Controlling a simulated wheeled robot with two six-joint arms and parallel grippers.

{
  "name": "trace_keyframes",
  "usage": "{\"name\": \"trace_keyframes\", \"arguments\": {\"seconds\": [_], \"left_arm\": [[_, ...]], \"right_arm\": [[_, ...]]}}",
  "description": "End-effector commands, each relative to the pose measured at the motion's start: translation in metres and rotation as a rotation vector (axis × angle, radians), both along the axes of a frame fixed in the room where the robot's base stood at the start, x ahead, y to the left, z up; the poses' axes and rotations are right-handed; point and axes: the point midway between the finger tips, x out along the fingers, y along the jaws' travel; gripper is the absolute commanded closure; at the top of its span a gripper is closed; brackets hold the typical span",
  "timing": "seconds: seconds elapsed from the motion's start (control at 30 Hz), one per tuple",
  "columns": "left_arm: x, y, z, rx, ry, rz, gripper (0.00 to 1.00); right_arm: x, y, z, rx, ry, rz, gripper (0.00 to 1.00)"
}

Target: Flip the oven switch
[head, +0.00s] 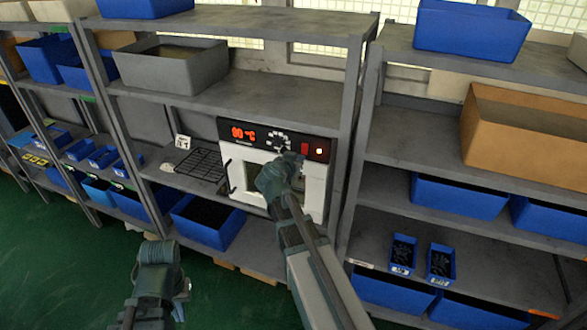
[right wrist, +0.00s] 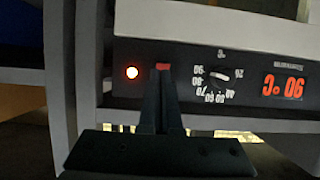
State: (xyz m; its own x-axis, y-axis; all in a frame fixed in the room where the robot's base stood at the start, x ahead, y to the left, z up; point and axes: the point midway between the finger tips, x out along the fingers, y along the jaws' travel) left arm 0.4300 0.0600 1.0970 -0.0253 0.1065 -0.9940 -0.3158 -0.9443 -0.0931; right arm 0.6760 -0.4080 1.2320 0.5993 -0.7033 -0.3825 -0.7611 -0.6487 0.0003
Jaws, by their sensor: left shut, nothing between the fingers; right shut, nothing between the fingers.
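The white oven (head: 315,190) stands on a middle shelf and has a black control panel (head: 262,138). The red switch (head: 305,149) is on the panel's right side, beside a glowing lamp (head: 319,151). My right gripper (head: 297,160) is shut and empty, with its tips at the panel by the switch. In the upside-down right wrist view the fingertips (right wrist: 163,76) overlap the switch (right wrist: 163,66), partly hiding it. I cannot tell whether they touch, nor the switch's exact tilt. My left gripper (head: 160,254) is shut and empty, low and away from the oven.
The panel also has a dial (head: 278,141) and a display (head: 243,133) reading 90 °C. A black wire rack (head: 200,164) lies left of the oven. A blue bin (head: 208,222) sits below. Shelf posts (head: 348,140) stand close to the oven's right. Green floor (head: 60,270) is open at lower left.

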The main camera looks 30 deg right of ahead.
Motion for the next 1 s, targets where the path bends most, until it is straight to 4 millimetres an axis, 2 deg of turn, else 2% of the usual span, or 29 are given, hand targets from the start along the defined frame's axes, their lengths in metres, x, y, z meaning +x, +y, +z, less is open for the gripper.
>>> {"name": "trace_keyframes", "arguments": {"seconds": [0.1, 0.3, 0.73, 0.87, 1.0], "left_arm": [[0.000, 0.000, -0.009, 0.000, 0.000, -0.002, 1.00], [0.000, 0.000, -0.013, 0.001, 0.000, -0.003, 1.00], [0.000, 0.000, -0.014, 0.001, 0.000, -0.004, 1.00], [0.000, 0.000, -0.022, 0.001, 0.000, -0.005, 1.00], [0.000, 0.000, -0.019, 0.001, 0.000, -0.005, 1.00]], "right_arm": [[0.013, -0.013, -0.009, 0.001, -0.001, 0.000, 1.00], [0.021, -0.023, -0.013, 0.000, 0.000, 0.000, 1.00], [0.022, -0.025, -0.014, 0.000, 0.000, 0.001, 1.00], [0.027, -0.030, -0.022, 0.001, -0.001, 0.000, 1.00], [0.026, -0.029, -0.019, 0.000, 0.000, 0.001, 1.00]]}}
